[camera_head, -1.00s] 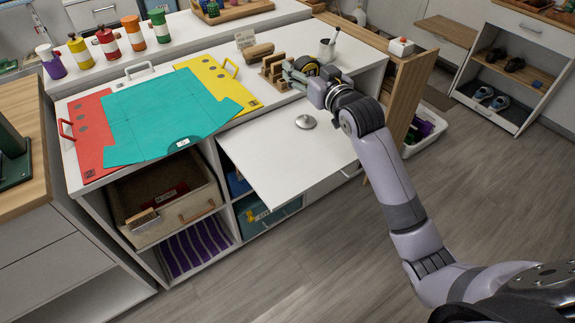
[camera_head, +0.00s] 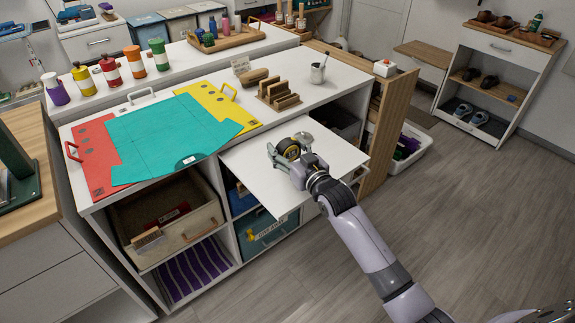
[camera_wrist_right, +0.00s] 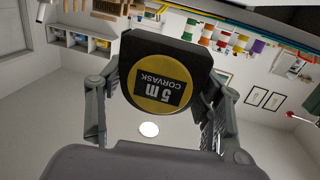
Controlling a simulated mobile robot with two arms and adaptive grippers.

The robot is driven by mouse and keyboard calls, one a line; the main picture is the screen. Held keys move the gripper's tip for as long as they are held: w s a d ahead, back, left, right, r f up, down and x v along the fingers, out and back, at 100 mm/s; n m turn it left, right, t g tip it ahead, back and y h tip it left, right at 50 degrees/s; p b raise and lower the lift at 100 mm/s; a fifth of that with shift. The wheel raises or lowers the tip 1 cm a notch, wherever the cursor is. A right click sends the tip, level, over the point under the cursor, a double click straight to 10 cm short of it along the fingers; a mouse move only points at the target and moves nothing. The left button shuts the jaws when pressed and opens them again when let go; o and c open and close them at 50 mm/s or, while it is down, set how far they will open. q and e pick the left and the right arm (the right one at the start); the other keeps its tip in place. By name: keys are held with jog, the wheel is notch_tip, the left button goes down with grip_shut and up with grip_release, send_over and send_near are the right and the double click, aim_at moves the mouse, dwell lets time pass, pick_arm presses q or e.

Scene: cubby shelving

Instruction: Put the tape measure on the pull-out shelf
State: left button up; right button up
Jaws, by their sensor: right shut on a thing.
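The tape measure (camera_head: 289,148) is black with a yellow round face. In the right wrist view the tape measure (camera_wrist_right: 160,83) sits between the two fingers, its face reading "5 m" upside down. My right gripper (camera_head: 284,153) is shut on it, over the white pull-out shelf (camera_head: 262,186). Whether the tape measure touches the shelf or hangs just above it I cannot tell. The shelf is drawn out from under the white counter. My left gripper is not in view.
A round metal piece (camera_head: 304,137) on the shelf is partly hidden behind my gripper. The wooden slotted rack (camera_head: 278,96) and a metal cup (camera_head: 318,73) stand on the counter behind. The shelf's front left part is bare. A wooden side panel (camera_head: 384,125) stands to the right.

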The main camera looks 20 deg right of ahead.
jog(key=shift+f, duration=0.75)
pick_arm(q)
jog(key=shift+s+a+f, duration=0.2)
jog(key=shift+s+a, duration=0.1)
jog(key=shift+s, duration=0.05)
pick_arm(e)
jog(key=shift+f, duration=2.05)
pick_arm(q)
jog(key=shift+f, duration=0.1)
pick_arm(e)
jog(key=shift+f, duration=0.1)
jog(key=o, duration=1.4)
jog(key=shift+f, duration=0.1)
jog(key=shift+s, duration=0.1)
jog(key=s, duration=0.4)
jog(key=s+d, duration=0.1)
jog(key=s, duration=0.2)
jog(key=s+d+r, duration=0.1)
jog(key=s, duration=0.3)
jog(key=shift+s+d, duration=0.1)
jog(key=shift+s, duration=0.25)
